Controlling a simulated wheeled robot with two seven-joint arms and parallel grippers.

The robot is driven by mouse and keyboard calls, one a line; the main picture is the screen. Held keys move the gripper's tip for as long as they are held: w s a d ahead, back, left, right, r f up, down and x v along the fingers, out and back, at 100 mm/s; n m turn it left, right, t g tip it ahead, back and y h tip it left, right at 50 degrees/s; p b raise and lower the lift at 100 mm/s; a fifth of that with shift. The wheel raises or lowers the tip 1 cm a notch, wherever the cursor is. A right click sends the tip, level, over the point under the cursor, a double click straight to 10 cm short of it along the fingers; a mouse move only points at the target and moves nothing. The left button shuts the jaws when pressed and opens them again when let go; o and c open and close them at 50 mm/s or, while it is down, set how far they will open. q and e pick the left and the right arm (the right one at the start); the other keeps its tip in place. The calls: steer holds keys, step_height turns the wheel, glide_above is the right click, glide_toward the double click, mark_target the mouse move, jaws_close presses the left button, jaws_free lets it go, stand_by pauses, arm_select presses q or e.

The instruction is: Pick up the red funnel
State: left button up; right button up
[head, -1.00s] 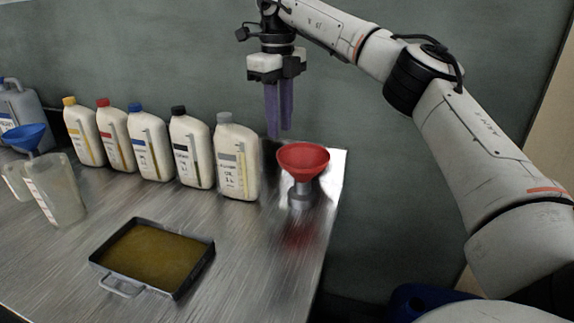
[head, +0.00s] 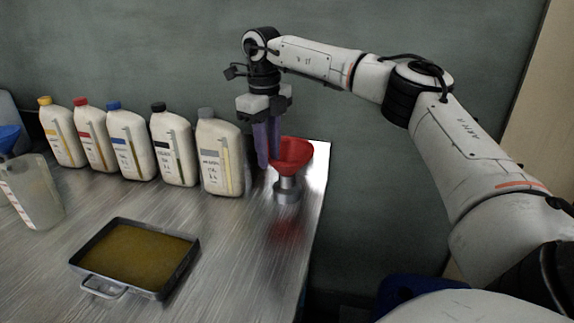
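The red funnel (head: 297,155) sits upright, wide mouth up, on a small grey metal stand (head: 288,190) near the right end of the metal table. My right gripper (head: 269,163) points down at the left edge of the funnel, with its purple fingers overlapping the rim in the picture. The two fingers look slightly apart. Whether they touch the funnel cannot be seen. My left gripper is not in view.
A row of several oil bottles, the nearest with a grey cap (head: 221,155), stands just left of my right gripper. A tray of oil (head: 185,272) lies at the front. A blue funnel (head: 8,138) and clear jug (head: 35,195) are at left.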

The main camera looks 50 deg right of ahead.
jaws_close()
steer(key=shift+r, duration=0.15)
